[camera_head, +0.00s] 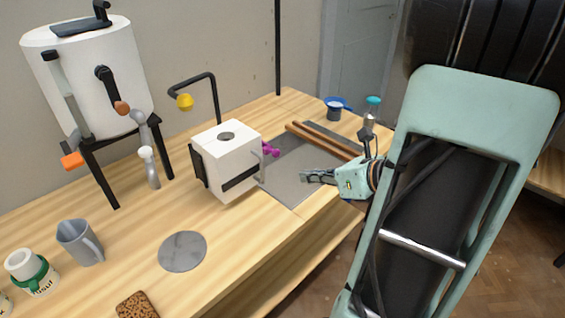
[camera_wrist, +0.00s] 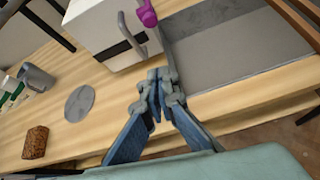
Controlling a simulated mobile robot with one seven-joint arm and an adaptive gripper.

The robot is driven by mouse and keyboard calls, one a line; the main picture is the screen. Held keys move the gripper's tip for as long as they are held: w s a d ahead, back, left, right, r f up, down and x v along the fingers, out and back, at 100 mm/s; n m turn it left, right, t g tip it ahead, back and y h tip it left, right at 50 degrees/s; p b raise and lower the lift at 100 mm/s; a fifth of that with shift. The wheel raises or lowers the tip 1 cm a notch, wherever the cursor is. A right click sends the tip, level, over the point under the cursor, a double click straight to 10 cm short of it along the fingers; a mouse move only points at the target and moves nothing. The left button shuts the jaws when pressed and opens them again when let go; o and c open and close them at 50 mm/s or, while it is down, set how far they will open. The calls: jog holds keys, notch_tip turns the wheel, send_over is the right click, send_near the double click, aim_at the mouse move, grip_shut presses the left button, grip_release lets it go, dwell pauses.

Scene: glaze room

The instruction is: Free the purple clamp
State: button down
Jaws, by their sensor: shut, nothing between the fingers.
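The purple clamp (camera_head: 270,150) shows beside the right side of a small white box-like kiln (camera_head: 225,160), just beyond its grey bar handle (camera_head: 262,168). Only part of the clamp shows; I cannot tell what it grips or touches. In the wrist view the clamp (camera_wrist: 147,14) is at the top edge, partly cut off, close to the handle (camera_wrist: 131,34). My gripper (camera_head: 306,177) is shut and empty above the grey tray (camera_head: 288,192), to the right of the kiln and apart from the clamp. Its closed fingers (camera_wrist: 158,78) point toward the kiln side in the wrist view.
Brown wooden bars (camera_head: 325,141) lie along the tray's far side. A blue cup (camera_head: 336,107) and a teal-capped bottle (camera_head: 371,112) stand behind. A grey disc (camera_head: 182,251), grey jug (camera_head: 80,242) and brown sponge-like block (camera_head: 137,305) are at the left. The bench front is mostly clear.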

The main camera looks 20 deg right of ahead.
aim_at(264, 147)
jog(key=w+a+f, duration=0.1)
jog(key=w+a, duration=0.2)
jog(key=w, duration=0.5)
jog(key=shift+w+b, duration=0.3)
jog(key=shift+w, duration=0.1)
dwell(0.4)
